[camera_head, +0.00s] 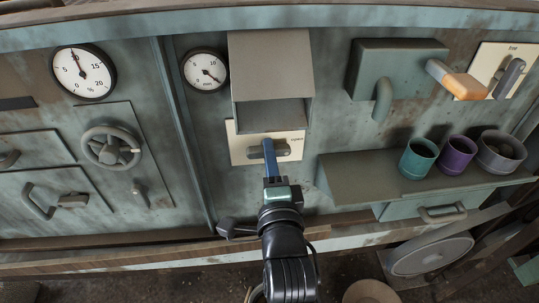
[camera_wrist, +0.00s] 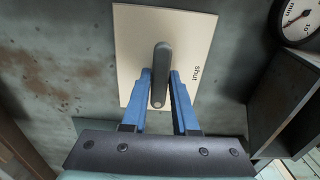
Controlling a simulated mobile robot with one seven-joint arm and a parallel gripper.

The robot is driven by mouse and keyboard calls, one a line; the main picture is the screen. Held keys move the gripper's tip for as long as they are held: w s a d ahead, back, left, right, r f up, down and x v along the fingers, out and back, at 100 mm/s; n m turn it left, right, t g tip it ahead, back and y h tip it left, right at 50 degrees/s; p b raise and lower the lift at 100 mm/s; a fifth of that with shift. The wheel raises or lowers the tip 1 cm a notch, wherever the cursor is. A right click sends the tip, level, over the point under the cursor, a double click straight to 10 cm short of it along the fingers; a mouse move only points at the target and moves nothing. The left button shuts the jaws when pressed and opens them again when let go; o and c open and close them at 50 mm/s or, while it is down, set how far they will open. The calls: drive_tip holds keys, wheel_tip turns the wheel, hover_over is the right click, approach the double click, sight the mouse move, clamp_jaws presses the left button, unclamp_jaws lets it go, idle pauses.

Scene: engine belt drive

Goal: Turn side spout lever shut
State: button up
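A dark grey lever (camera_head: 283,149) sits on a cream plate (camera_head: 242,156) below a box on the machine's front. In the wrist view the lever (camera_wrist: 161,66) lies across its plate (camera_wrist: 130,45), which bears the word "shut". In that view the blue fingers of my gripper (camera_wrist: 160,80) stand one on each side of the lever, very close to it. I cannot tell whether both touch it. In the head view my gripper (camera_head: 269,150) hides part of the lever and plate.
A grey box (camera_head: 270,65) hangs above the plate. To the right are a teal box with a spout (camera_head: 383,99), an orange handle (camera_head: 463,86), and another plate with a lever (camera_head: 509,78). A teal cup (camera_head: 418,158), a purple cup (camera_head: 457,156) and a bowl (camera_head: 500,151) stand on a shelf.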

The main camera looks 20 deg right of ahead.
clamp_jaws()
drive_tip(key=shift+n, duration=0.5)
drive_tip(key=n+p, duration=0.2)
drive_tip(key=n, duration=1.4)
drive_tip(key=shift+n+p, duration=0.4)
drive_tip(key=o, duration=0.8)
unclamp_jaws()
drive_tip(key=shift+s, duration=0.15)
